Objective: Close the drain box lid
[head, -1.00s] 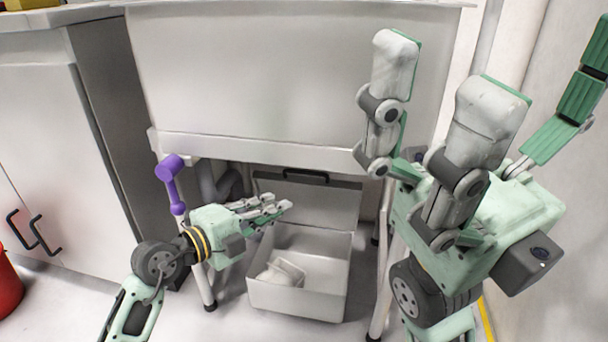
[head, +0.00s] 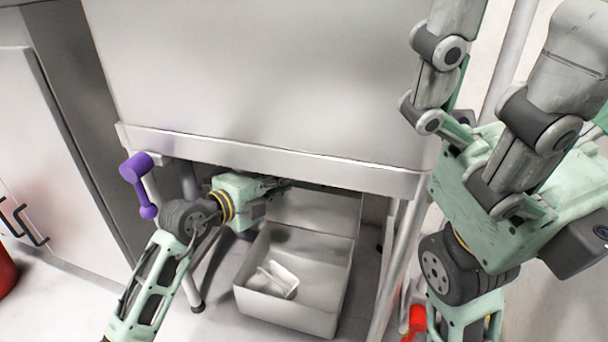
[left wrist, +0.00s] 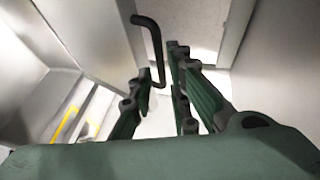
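The drain box (head: 285,312) is a pale open-topped box on the floor under the sink. Its lid (head: 318,212) stands raised at the back of the box. My left gripper (head: 282,187) is under the sink edge by the lid's top, partly hidden. In the left wrist view the black lid handle (left wrist: 153,45) reaches down close to the gap between my left fingers (left wrist: 160,78). The fingers are apart; I cannot tell whether they touch the handle. My right gripper (head: 480,90) is open and empty at the right, fingers pointing up.
A white item (head: 280,278) lies in the box. The sink front (head: 270,155) overhangs box and lid. A purple lever (head: 140,182) hangs at the left sink leg. A red object (head: 415,320) shows at the lower right.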

